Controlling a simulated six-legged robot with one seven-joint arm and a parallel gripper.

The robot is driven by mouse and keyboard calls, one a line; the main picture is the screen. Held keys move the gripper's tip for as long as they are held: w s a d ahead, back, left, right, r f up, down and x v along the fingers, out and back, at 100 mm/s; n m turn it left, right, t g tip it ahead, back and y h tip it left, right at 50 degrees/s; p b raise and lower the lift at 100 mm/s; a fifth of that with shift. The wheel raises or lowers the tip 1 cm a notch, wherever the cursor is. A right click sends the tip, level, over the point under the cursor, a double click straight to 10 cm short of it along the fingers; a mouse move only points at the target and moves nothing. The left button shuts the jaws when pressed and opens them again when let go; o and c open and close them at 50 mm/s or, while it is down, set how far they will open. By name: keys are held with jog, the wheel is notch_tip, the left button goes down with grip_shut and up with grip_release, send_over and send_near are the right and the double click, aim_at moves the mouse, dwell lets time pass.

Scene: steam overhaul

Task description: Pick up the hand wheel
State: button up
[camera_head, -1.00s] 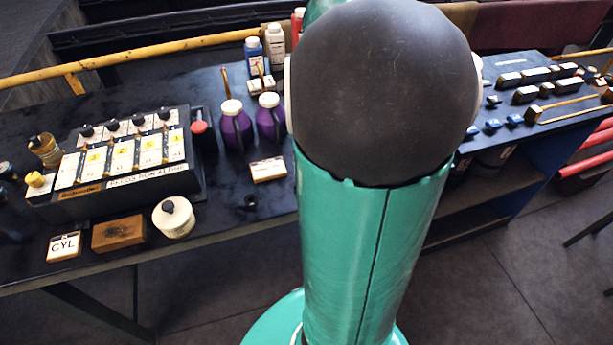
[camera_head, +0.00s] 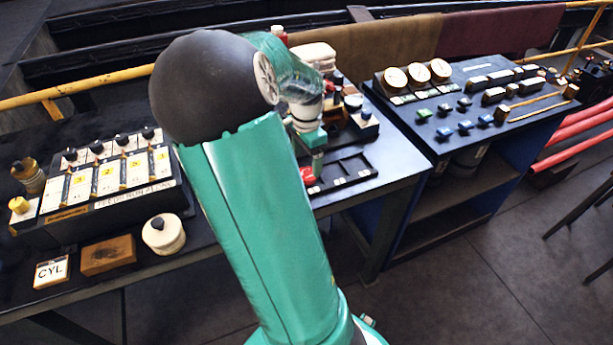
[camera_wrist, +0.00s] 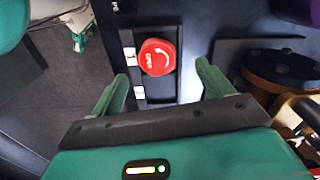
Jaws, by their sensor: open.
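The hand wheel, a red round piece with white lettering and a curved arrow, shows in the wrist view (camera_wrist: 157,57) at the edge of a black tray (camera_wrist: 160,92). In the head view only a small red part of the hand wheel (camera_head: 307,174) shows beside my wrist, at the left of the tray. My gripper (camera_wrist: 162,80) is open, its two green fingers apart on the left and right below the wheel in the picture. Nothing is between the fingertips. In the head view my gripper is small and partly hidden by my arm.
A black control box (camera_head: 105,185) with knobs stands at left, with a white lidded pot (camera_head: 163,235) and a wooden block (camera_head: 108,255) in front. A second bench with gauges (camera_head: 418,72) stands at right. A dark round part (camera_wrist: 285,68) lies right of the wheel.

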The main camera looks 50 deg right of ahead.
aim_at(307, 173)
jog(key=f, duration=0.5)
jog(key=shift+s+a, duration=0.1)
jog(key=shift+s, duration=0.1)
jog(key=c, duration=1.3)
jog(key=shift+o, duration=0.2)
jog(key=shift+r, duration=0.1)
